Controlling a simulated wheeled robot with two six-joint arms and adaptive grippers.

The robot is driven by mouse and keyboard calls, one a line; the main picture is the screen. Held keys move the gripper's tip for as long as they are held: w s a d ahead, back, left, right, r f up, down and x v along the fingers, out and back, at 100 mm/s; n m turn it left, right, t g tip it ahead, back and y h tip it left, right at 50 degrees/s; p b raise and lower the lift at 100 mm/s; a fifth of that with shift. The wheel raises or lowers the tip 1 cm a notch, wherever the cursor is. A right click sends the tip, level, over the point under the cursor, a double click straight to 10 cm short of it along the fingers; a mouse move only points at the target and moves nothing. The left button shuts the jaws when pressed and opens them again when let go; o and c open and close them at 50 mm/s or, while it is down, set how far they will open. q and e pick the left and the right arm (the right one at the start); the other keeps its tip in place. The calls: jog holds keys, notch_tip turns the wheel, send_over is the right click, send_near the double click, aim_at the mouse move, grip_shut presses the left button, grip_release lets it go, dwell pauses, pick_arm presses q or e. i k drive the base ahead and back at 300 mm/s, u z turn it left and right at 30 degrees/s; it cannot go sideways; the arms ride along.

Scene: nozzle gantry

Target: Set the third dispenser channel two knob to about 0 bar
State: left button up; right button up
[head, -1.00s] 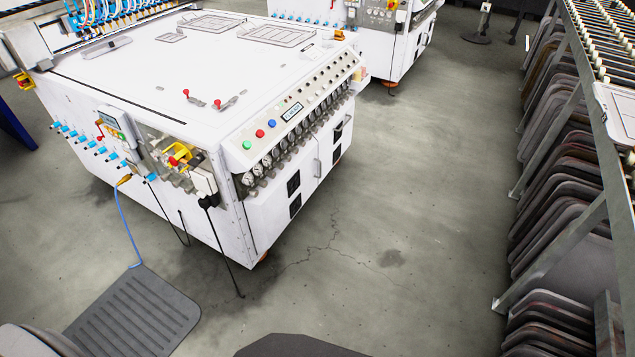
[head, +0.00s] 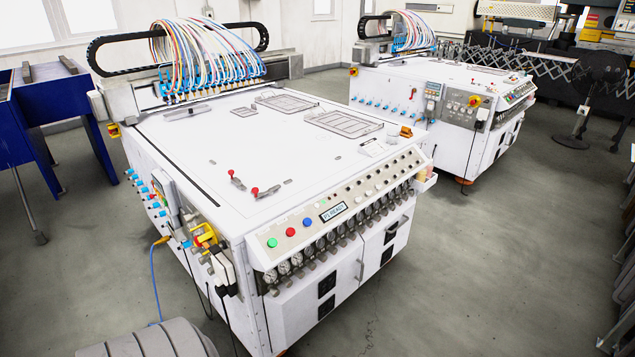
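Two white dispenser machines are in view, a near one (head: 250,165) and one farther back (head: 440,85). The near one has a sloped control panel (head: 335,205) with green, red and blue buttons, a small display and rows of small knobs. A row of round pressure gauges (head: 320,245) with small dark knobs runs below that panel. The gauge needles and any channel labels are too small to read. I cannot tell which machine or knob is the third dispenser's channel two. Neither of my grippers is in view.
A blue table (head: 45,120) stands at the left, and a black fan (head: 595,85) at the back right. A blue cable (head: 155,285) hangs from the near machine's left side. The grey floor (head: 490,260) right of the near machine is open.

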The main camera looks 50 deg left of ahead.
aim_at(287, 282)
jog(key=i, duration=2.35)
jog(key=u, duration=2.45)
